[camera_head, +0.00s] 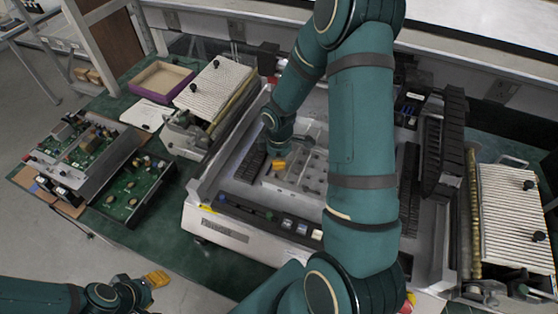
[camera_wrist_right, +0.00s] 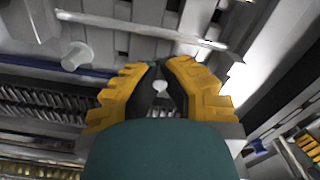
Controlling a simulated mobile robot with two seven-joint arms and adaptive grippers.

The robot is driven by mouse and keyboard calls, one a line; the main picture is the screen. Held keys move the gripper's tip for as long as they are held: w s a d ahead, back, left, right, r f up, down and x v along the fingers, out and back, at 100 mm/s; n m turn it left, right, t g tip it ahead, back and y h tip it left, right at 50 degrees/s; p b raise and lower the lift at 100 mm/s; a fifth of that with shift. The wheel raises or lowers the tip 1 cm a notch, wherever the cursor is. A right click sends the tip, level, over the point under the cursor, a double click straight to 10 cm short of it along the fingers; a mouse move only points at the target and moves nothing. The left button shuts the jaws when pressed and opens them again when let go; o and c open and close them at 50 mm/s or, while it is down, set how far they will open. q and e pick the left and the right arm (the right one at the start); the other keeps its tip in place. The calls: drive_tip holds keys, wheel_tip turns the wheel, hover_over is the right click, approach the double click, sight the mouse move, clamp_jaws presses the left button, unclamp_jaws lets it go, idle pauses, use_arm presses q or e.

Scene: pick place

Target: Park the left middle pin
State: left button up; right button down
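My right gripper (camera_head: 279,163) has yellow fingers and hangs low over a pale grey block with pins and holes (camera_head: 296,178). In the right wrist view its two fingers (camera_wrist_right: 160,68) lean together toward their tips. A small pale pin (camera_wrist_right: 160,87) shows in the narrow gap between them; I cannot tell whether they touch it. Another pale round-ended pin (camera_wrist_right: 75,56) stands to the left of the fingers. Which pin is the left middle one is unclear. My left gripper (camera_head: 156,279) is at the bottom left, away from the block, its finger gap too small to judge.
The block sits inside a large white machine (camera_head: 231,233) with dark ribbed strips on both sides. Green circuit boards (camera_head: 130,195), a purple-edged tray (camera_head: 160,80) and ribbed panels (camera_head: 213,88) lie left of it. Another ribbed panel (camera_head: 512,215) stands at right. My right arm hides the machine's middle.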

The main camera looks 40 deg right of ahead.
idle(0.3)
drive_tip(key=c, duration=1.1)
unclamp_jaws()
drive_tip(key=c, duration=0.3)
drive_tip(key=shift+r, duration=0.1)
drive_tip(key=shift+r+p, duration=1.8)
drive_tip(key=shift+r, duration=1.6)
drive_tip(key=shift+f, duration=0.1)
